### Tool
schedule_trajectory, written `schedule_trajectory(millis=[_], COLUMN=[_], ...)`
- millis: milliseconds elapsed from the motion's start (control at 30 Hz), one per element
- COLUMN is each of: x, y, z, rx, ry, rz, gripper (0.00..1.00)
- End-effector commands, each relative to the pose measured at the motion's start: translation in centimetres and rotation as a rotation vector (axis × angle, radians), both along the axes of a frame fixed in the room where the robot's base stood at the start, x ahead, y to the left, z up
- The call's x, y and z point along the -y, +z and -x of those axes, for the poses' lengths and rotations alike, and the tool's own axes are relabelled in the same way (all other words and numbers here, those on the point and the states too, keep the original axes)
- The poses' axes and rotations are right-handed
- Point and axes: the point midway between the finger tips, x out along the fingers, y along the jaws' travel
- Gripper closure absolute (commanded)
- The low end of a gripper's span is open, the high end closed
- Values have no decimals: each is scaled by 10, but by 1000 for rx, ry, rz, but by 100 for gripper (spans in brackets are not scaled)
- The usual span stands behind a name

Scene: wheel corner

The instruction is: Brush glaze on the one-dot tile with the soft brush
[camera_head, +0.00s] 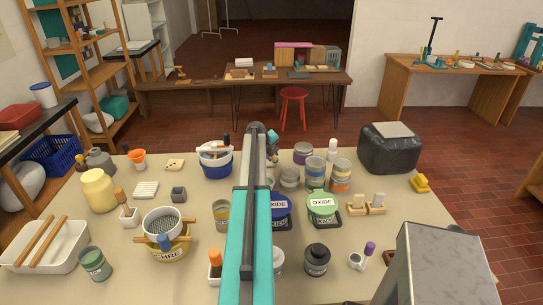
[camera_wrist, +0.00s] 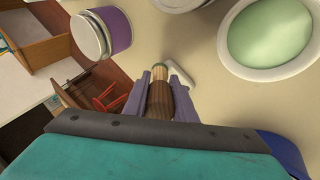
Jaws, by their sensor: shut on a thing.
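My gripper (camera_wrist: 159,88) is shut on a brown wooden handle (camera_wrist: 161,100) with a pale band at its end, probably a brush. The handle stands between the two purple fingers in the wrist view; its bristles cannot be made out. In the head view my arm hides most of the gripper and the held thing. A cream tile with small dark marks (camera_head: 175,165) lies at the back left of the table; I cannot count its dots. No glaze jar can be told for sure.
Jars stand close around my arm: a purple-banded can (camera_head: 302,152), which also shows in the wrist view (camera_wrist: 113,28), a green-topped oxide jar (camera_head: 323,203) and a dark jar (camera_head: 316,262). A sieve (camera_head: 163,222) on a yellow bucket stands left.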

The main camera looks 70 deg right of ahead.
Motion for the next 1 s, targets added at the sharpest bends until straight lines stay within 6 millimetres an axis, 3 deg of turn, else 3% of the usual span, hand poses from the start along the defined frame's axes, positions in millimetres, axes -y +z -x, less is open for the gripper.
schedule_trajectory(millis=[600, 1000], x=[21, 24], y=[-1, -1], z=[-8, -9], rx=[0, 0], ry=[0, 0], rz=[0, 0], gripper=[98, 98])
